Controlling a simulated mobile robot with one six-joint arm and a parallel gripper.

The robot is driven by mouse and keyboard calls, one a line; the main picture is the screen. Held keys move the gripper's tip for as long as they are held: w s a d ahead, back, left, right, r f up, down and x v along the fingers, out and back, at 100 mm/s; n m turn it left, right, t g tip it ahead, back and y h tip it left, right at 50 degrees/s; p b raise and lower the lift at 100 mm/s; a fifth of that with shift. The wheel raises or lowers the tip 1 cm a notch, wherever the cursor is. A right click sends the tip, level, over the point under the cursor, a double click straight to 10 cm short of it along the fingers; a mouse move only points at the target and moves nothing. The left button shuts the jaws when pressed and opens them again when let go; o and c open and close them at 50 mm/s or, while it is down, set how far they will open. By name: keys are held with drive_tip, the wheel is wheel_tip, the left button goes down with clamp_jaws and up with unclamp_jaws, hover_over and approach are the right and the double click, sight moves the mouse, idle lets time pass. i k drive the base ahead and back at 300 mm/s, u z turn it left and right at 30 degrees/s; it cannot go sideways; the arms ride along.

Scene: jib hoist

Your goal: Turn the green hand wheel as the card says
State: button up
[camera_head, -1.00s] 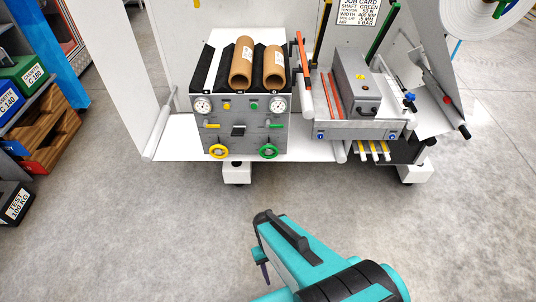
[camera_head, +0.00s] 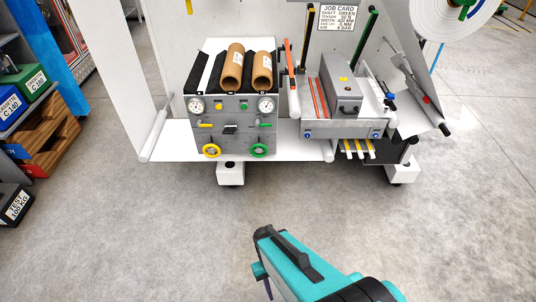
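The green hand wheel (camera_head: 259,150) is on the lower right of the front of a grey control box (camera_head: 235,136). A yellow hand wheel (camera_head: 211,150) sits to its left at the same height. The job card (camera_head: 337,17) hangs on the white back panel at the top; it reads shaft green, tension 50 N, width 400 mm and further small lines that are hard to read. My teal and black arm (camera_head: 310,270) reaches in from the bottom edge, over bare floor and well short of the wheels. My gripper's fingers cannot be made out.
Two gauges (camera_head: 266,105) and small green and yellow levers are on the box front. Two cardboard cores (camera_head: 232,67) lie on top. A grey metal unit (camera_head: 342,96) with blue knobs stands to the right. Shelves with bins (camera_head: 38,80) are at far left. The floor in front is clear.

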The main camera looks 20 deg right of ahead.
sight(259, 148)
drive_tip(key=k, duration=0.3)
drive_tip(key=u, duration=0.4)
drive_tip(key=i, duration=1.25)
drive_tip(key=u, duration=0.2)
